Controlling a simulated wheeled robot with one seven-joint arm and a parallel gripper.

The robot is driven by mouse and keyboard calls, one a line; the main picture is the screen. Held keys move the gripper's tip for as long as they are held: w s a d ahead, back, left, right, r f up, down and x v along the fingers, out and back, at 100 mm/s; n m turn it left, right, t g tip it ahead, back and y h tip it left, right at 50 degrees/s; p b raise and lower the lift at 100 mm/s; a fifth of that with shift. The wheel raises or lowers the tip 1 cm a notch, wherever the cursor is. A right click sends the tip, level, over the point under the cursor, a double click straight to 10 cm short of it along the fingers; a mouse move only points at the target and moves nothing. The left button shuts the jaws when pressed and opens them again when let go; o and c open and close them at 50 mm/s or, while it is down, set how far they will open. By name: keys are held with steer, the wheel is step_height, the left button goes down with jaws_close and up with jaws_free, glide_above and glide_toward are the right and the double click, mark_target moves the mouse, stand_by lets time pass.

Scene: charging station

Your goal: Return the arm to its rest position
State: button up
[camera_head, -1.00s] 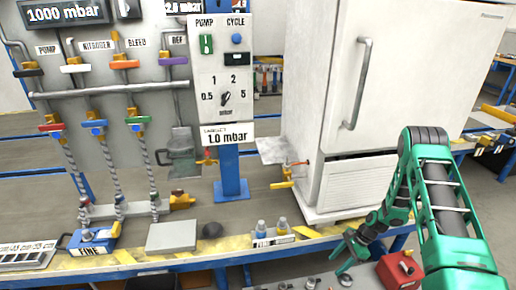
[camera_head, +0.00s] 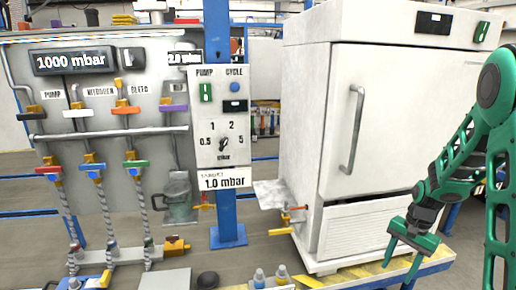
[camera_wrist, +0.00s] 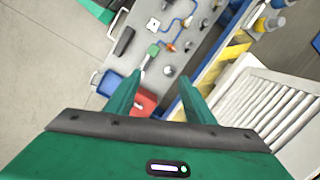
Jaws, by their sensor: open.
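My gripper (camera_head: 402,262) is at the lower right of the head view, in front of the white cabinet's lower right part. Its green fingers are spread apart and point downward, with nothing between them. In the wrist view my open gripper (camera_wrist: 158,100) hangs above a grey surface (camera_wrist: 185,48) that carries small fittings and blue tubing. A red box (camera_wrist: 146,102) shows between and below the fingers there, apart from them. My green arm rises along the right edge of the head view, bent at the elbow.
The white cabinet (camera_head: 345,130) with its long handle (camera_head: 353,130) stands close behind my gripper. The control panel (camera_head: 222,115) and the valve board (camera_head: 110,140) are at the left. Bare floor (camera_wrist: 45,70) lies left in the wrist view.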

steer(key=s+r+n+h, duration=0.1)
steer(key=s+r+n, duration=0.1)
steer(key=s+r, duration=1.1)
steer(key=s+a+r+n, duration=0.1)
steer(key=s+r, duration=0.3)
steer(key=s, duration=1.1)
steer(key=shift+a+n+t, duration=0.2)
steer(key=shift+n+t, duration=0.1)
steer(key=shift+n, duration=0.4)
steer(key=shift+r, duration=0.1)
